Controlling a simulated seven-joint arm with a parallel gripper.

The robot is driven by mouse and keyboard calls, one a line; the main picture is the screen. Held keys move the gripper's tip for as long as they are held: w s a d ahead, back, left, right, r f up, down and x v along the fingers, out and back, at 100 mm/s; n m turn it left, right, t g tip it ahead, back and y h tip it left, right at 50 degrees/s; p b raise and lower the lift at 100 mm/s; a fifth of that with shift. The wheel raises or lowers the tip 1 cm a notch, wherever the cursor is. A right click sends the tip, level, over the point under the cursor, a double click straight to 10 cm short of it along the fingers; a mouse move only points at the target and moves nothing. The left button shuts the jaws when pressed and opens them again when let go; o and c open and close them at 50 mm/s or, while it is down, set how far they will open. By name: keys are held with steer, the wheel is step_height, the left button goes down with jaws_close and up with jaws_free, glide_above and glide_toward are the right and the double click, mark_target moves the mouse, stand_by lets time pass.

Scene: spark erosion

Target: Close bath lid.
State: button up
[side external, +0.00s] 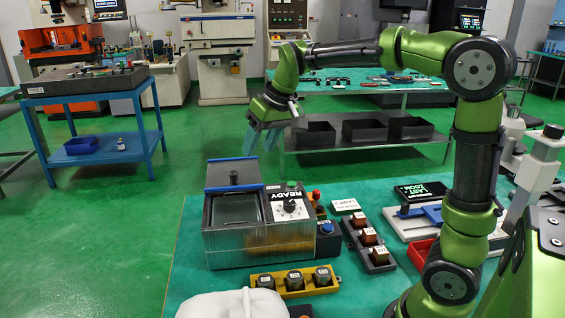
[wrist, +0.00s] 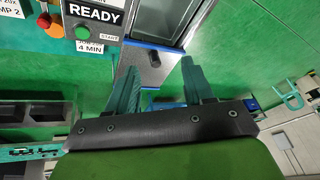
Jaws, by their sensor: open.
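The bath (side external: 235,210) is a grey box with a dark, open-looking basin on the teal table. Its lid (side external: 215,175), a grey panel with blue edging, stands raised at the back of the basin, with a black knob (side external: 234,178) on it. In the wrist view the knob (wrist: 154,59) shows beyond and between my fingertips, near a blue edge. My gripper (side external: 262,147) is open and empty, above and behind the lid, apart from it. Its two teal fingers (wrist: 158,66) also show in the wrist view. The lid's hinge is not clear.
A control panel marked READY (side external: 289,205) with a green button sits right of the basin. An orange-red knob (side external: 316,196), a block holder (side external: 368,242) and a yellow tray (side external: 294,281) stand nearby. A white container (side external: 230,304) is in front. Space above the bath is clear.

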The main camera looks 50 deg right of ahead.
steer(key=w+d+r+n, duration=0.2)
steer(key=w+d+r, duration=0.1)
steer(key=w, duration=0.3)
glide_toward(234, 172)
steer(key=shift+n+h, duration=0.3)
steer(key=shift+h, duration=0.1)
steer(key=x, duration=0.9)
steer(key=shift+a+f, duration=0.2)
steer(key=shift+a, duration=0.2)
jaws_close()
